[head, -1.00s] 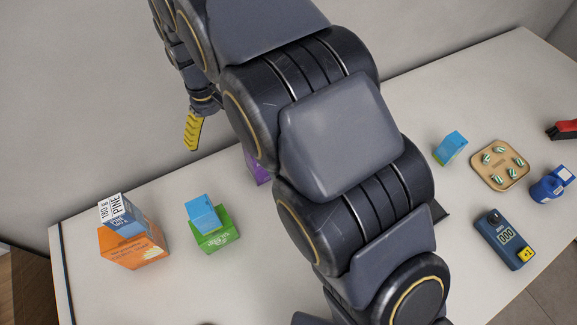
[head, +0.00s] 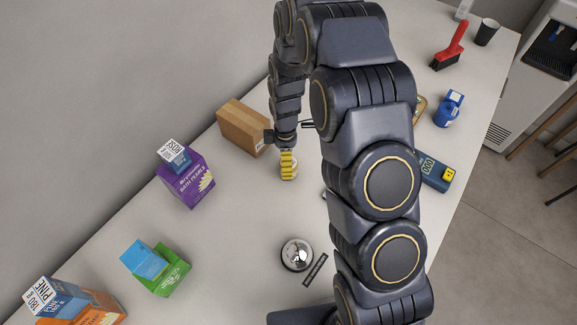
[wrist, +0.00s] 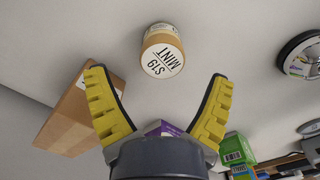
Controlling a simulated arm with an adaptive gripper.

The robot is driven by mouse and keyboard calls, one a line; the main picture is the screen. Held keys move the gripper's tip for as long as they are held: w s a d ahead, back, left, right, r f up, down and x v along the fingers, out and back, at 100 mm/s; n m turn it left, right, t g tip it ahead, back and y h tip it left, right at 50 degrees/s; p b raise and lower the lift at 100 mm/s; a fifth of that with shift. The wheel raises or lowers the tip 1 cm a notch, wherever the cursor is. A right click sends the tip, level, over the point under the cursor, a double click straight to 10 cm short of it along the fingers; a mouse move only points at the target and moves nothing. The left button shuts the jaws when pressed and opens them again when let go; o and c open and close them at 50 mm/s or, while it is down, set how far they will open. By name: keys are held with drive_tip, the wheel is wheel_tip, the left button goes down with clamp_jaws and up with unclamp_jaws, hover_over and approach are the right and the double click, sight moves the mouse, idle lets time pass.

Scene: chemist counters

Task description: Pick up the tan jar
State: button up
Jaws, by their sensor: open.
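The tan jar (wrist: 162,50) shows in the wrist view, with a round white label on top reading MINT. It stands on the pale counter (wrist: 55,45), ahead of my gripper (wrist: 158,80) and roughly centred between its yellow fingers. The fingers are spread wide with nothing between them, and the jar is just beyond their tips. In the head view my gripper (head: 288,165) is low over the counter, and its yellow finger mostly hides the jar.
A brown cardboard box (head: 243,127) stands close left of my gripper, also in the wrist view (wrist: 80,115). A purple box (head: 187,182), a green box (head: 172,270) and a silver bell (head: 297,254) are nearer. Bare counter lies between them.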

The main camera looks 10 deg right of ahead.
drive_tip(key=f, duration=0.4)
drive_tip(key=shift+s+d+f, duration=0.15)
drive_tip(key=shift+d+f, duration=0.1)
drive_tip(key=shift+d, duration=0.1)
drive_tip(key=c, duration=1.2)
drive_tip(key=shift+r, duration=0.2)
